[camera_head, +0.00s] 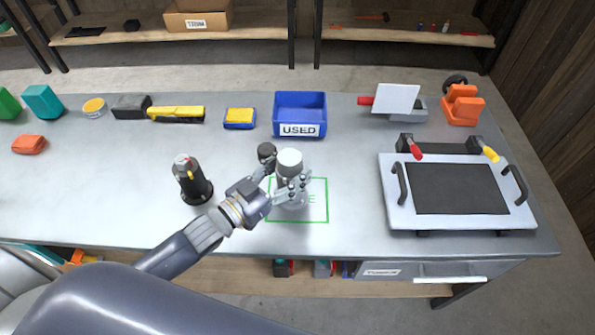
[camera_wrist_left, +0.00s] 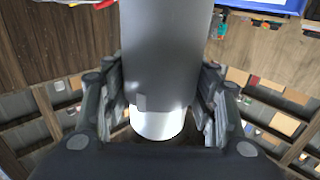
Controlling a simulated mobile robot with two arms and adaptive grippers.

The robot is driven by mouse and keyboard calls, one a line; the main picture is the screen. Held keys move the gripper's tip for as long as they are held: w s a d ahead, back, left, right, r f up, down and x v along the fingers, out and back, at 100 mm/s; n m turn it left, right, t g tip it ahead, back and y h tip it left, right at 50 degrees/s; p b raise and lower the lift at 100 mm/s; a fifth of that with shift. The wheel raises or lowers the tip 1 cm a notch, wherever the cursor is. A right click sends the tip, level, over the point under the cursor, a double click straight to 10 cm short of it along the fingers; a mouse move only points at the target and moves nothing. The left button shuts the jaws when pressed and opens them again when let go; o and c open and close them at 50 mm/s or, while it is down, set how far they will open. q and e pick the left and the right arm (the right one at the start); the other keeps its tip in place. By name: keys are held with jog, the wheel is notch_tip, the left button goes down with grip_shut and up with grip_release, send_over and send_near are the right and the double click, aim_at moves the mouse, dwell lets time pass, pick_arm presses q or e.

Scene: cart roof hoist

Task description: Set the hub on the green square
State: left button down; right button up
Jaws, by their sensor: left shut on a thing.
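The hub (camera_head: 289,162) is a grey cylinder with a pale round top, upright at the green square (camera_head: 327,205). My left gripper (camera_head: 291,187) is shut around the hub's body, its arm coming in from the lower left. In the left wrist view the grey hub (camera_wrist_left: 165,60) stands between the two fingers (camera_wrist_left: 160,100). The gripper and hub cover part of the square and its lettering. I cannot tell whether the hub's bottom touches the tabletop. My right gripper is not in view.
A black device (camera_head: 191,182) stands to the left. A blue bin marked USED (camera_head: 300,110) is behind, and a framed dark panel with handles (camera_head: 455,205) lies to the right. The table between the square and panel is clear.

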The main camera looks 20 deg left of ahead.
pick_arm(q)
jog(key=x, duration=0.2)
jog(key=shift+w+d, duration=0.1)
jog(key=shift+w, duration=0.15)
notch_tip(320, 180, down, 3)
jog(key=shift+r, duration=0.1)
jog(key=shift+f, duration=0.45)
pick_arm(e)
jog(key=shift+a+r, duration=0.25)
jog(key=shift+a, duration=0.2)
pick_arm(q)
jog(key=c, duration=0.6)
grip_release()
jog(key=shift+s+f, duration=0.1)
jog(key=shift+f, duration=0.05)
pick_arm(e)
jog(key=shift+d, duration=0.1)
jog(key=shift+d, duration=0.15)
